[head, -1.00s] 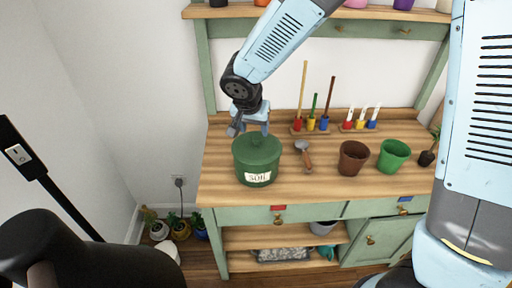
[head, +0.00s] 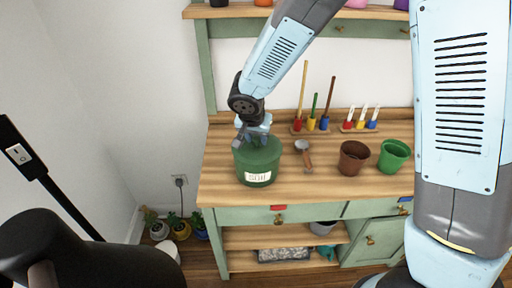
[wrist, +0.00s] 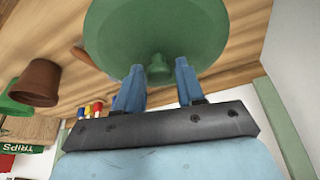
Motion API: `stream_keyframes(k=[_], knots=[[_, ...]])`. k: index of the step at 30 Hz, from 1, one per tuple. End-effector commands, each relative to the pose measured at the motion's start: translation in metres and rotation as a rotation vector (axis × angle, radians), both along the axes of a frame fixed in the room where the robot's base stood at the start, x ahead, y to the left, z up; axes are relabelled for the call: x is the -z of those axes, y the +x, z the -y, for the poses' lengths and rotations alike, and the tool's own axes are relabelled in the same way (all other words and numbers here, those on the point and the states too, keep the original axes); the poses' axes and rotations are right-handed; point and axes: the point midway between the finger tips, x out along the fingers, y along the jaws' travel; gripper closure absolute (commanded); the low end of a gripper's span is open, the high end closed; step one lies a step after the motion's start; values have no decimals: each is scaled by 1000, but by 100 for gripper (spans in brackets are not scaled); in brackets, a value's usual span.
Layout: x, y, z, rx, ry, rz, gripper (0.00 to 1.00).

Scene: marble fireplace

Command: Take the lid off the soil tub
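The green soil tub (head: 258,172) stands on the left part of the wooden bench, with a white label on its front. Its green lid (wrist: 150,28) is on it, and the lid's knob (wrist: 159,67) shows in the wrist view. My gripper (wrist: 160,78) is open just over the lid. Its two blue fingers stand on either side of the knob, with a gap to each side. In the head view my gripper (head: 256,138) hides the knob and part of the lid.
A trowel (head: 304,155) lies right of the tub. A brown pot (head: 353,158) and a green pot (head: 393,157) stand further right. Long-handled tools (head: 311,120) stand in a rack behind. A shelf (head: 300,12) runs above the bench.

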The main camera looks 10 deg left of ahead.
Motion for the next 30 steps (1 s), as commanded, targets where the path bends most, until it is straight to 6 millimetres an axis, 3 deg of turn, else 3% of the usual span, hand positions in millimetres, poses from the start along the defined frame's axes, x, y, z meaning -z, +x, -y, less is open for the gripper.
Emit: stream_keyframes(k=[12,22,30], knots=[[0,0,0,0,0,0,100],[-5,1,0,1,2,1,100],[-41,-5,5,1,1,3,100]])
